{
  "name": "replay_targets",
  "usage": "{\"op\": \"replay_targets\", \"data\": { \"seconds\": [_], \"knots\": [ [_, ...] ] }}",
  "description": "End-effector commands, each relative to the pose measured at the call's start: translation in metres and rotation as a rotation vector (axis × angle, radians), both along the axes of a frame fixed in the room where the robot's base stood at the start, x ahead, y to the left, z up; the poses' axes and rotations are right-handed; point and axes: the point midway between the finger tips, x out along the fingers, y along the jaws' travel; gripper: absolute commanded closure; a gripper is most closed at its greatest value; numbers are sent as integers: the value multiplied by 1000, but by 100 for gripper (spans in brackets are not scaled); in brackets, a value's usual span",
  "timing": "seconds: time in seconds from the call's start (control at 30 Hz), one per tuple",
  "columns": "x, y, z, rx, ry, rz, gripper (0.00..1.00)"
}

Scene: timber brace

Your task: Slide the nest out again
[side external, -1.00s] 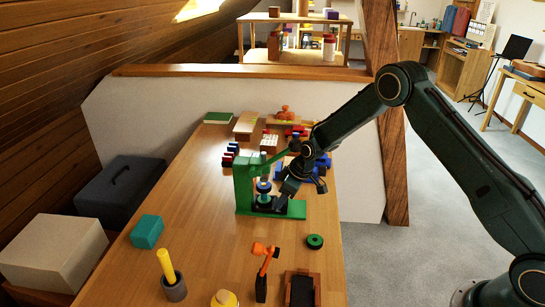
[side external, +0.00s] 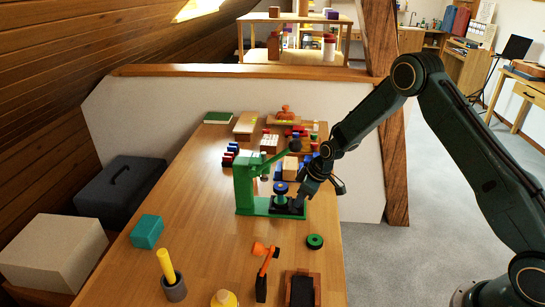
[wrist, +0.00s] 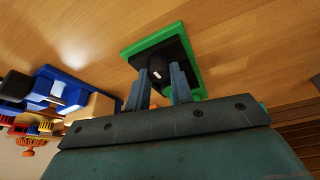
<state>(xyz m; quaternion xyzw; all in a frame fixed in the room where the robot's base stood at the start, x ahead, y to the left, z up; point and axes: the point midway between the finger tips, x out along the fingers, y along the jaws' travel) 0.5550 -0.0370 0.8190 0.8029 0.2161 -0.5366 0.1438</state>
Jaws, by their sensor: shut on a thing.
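The green press (side external: 244,187) stands upright on its green base, with its lever (side external: 277,160) slanting up to the right. The dark nest (side external: 288,210) lies on the base, to the right of the press column. A green and blue piece (side external: 281,192) stands on it. My gripper (side external: 301,199) is at the nest's right end. In the wrist view, my gripper (wrist: 160,82) has its fingers on either side of a black knob (wrist: 157,66) on the nest (wrist: 178,52), shut on it. The green base (wrist: 150,42) shows around the nest. The piece is not clear in the wrist view.
A green ring (side external: 315,241), an orange and black tool (side external: 263,274) and a dark wooden tray (side external: 301,290) lie nearer. A teal block (side external: 147,231) is at the left. Several coloured blocks stand behind the press. The table left of the press is clear.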

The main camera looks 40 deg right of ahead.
Motion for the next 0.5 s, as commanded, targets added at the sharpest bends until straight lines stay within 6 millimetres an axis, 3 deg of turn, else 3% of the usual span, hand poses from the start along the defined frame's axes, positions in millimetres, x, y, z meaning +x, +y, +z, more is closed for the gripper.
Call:
{"op": "replay_targets", "data": {
  "seconds": [0.2, 0.5],
  "knots": [
    [-31, -32, 1, 0, 1, -6, 100],
    [-45, -45, 0, -2, 1, -3, 100]
  ]
}}
